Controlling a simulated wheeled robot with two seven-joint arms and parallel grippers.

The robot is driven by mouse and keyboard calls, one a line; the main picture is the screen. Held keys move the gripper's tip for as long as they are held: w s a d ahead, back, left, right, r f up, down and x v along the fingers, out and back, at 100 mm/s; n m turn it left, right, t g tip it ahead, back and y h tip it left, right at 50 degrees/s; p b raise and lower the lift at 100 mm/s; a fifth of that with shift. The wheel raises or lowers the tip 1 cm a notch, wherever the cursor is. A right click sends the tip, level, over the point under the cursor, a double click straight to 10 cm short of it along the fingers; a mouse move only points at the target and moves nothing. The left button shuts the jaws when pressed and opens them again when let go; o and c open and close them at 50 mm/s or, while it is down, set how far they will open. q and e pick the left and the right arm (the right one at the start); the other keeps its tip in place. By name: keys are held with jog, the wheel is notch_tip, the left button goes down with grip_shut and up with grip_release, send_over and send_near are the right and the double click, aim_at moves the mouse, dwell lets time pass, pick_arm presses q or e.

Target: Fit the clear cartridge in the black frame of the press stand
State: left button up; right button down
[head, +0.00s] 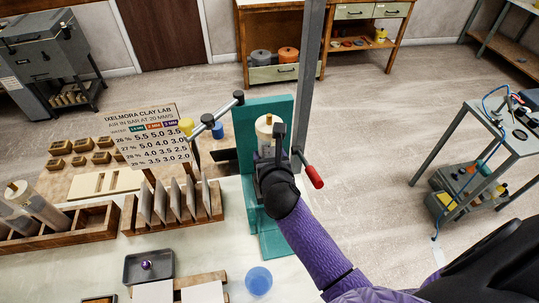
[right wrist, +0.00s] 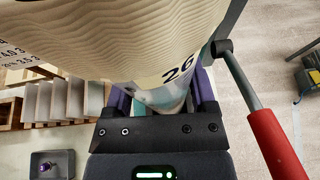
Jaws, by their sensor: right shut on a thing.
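The clear cartridge (head: 264,125), filled with pale clay and marked 26, is upright in front of the teal press stand (head: 247,215). My right gripper (head: 272,165) is shut on it. In the right wrist view the cartridge (right wrist: 180,35) fills the upper middle, between the two fingers of the gripper (right wrist: 160,105). The black frame cannot be told apart from my dark gripper in the head view, so I cannot tell whether the cartridge is seated in it. My left gripper is not in view.
A grey post and a lever with a red handle (head: 314,177) stand just right of the gripper. A wooden rack of grey plates (head: 173,205), a sign (head: 150,137), a dark tray (head: 149,267) and a blue cup (head: 259,281) are on the table.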

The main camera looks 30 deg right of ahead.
jog(key=shift+w+f+b, duration=0.1)
jog(key=shift+f+b, duration=0.35)
jog(key=shift+f, duration=0.65)
grip_release()
jog(key=p+v, duration=0.1)
jog(key=v, duration=0.9)
jog(key=shift+p, duration=0.4)
